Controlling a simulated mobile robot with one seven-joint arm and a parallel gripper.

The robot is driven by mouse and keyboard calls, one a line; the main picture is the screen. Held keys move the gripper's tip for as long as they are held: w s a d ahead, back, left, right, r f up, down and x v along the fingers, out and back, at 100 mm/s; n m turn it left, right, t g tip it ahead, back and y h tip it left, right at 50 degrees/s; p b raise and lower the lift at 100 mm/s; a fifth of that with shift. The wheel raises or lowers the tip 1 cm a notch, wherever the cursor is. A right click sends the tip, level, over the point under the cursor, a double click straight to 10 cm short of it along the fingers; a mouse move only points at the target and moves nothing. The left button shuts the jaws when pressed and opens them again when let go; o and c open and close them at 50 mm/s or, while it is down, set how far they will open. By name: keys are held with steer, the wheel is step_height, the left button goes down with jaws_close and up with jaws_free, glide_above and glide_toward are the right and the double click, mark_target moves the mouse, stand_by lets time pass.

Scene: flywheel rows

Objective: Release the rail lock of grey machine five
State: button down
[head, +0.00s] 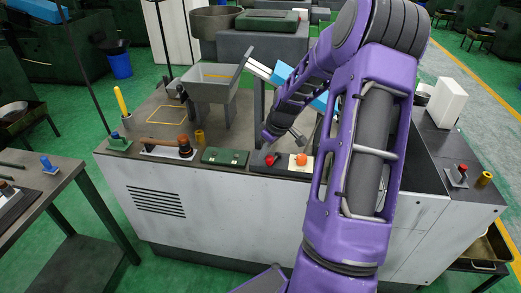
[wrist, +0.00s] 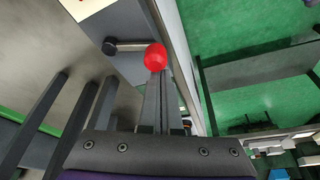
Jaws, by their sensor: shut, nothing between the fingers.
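A red knob (head: 270,159) shows at the machine's front edge below my arm's end. No machine number is readable.
An orange knob (head: 301,160) stands beside the red one. A green case (head: 225,156), a wooden-handled tool (head: 165,147) and a grey tray (head: 211,82) sit on the machine top to the left. A dark table (head: 35,205) stands at far left, with green floor between.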

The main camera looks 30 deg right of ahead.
steer(key=shift+s+d, duration=0.15)
steer(key=shift+s, duration=0.4)
steer(key=shift+s+d, duration=0.1)
stand_by(0.3)
